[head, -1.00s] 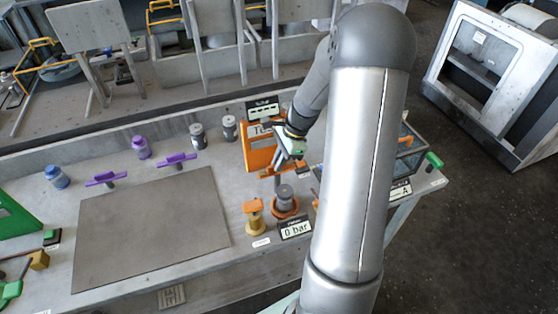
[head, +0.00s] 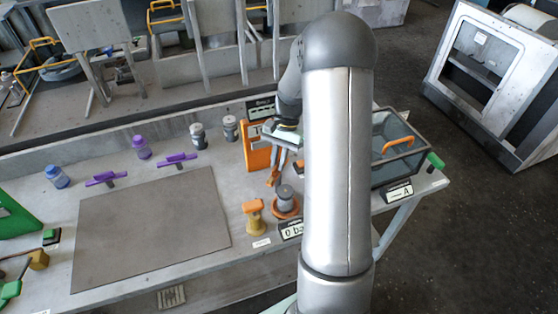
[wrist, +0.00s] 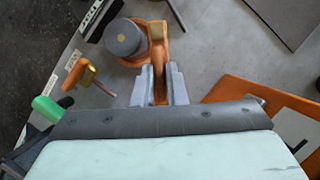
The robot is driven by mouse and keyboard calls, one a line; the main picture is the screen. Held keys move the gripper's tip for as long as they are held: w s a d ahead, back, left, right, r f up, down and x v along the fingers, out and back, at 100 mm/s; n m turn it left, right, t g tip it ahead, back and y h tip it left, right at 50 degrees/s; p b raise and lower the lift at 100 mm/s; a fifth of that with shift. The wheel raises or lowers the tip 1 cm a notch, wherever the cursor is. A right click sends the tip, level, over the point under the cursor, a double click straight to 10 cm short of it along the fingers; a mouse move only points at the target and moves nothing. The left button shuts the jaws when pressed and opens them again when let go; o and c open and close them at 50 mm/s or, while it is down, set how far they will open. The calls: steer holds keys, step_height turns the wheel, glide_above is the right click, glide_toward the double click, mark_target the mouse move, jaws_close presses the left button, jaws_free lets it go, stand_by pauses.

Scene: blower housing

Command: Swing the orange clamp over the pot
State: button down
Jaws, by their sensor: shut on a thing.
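The pot (head: 286,194) is a grey cylinder in an orange ring base, standing upright on the bench. It also shows in the wrist view (wrist: 124,38), just beyond my fingertips. The orange clamp (wrist: 159,82) is a narrow bar between my fingers. Its far end reaches beside the pot's rim, next to a tan part; I cannot tell whether any of it lies over the pot. In the head view the clamp (head: 272,177) is partly hidden by my gripper (head: 278,172). My gripper (wrist: 160,84) is shut on the clamp, behind the pot.
An orange panel (head: 257,157) stands close behind my gripper. A yellow-orange knob (head: 254,216) and the pressure display (head: 291,231) are near the pot. An orange T-handle (wrist: 90,72) stands to the left in the wrist view. A glass box (head: 400,150) is at right; the dark mat (head: 150,230) is clear.

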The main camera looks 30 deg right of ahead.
steer(key=n+g+h, duration=0.1)
steer(key=n, duration=0.3)
steer(key=shift+w+n+b, duration=0.15)
steer(key=shift+n+b, duration=0.15)
steer(key=n+h, duration=0.1)
steer(key=n, duration=0.3)
steer(key=shift+a+r+g+h, duration=0.1)
steer(key=shift+a+g+h, duration=0.05)
steer(key=shift+g+h, duration=0.25)
steer(key=shift+b, duration=0.3)
steer(key=c, duration=1.5)
jaws_free()
steer(key=shift+o, duration=0.2)
steer(key=v, duration=0.8)
steer(key=b+v, duration=0.1)
steer(key=v, duration=0.8)
steer(key=shift+w+a+r, duration=0.1)
steer(key=shift+a+r, duration=0.1)
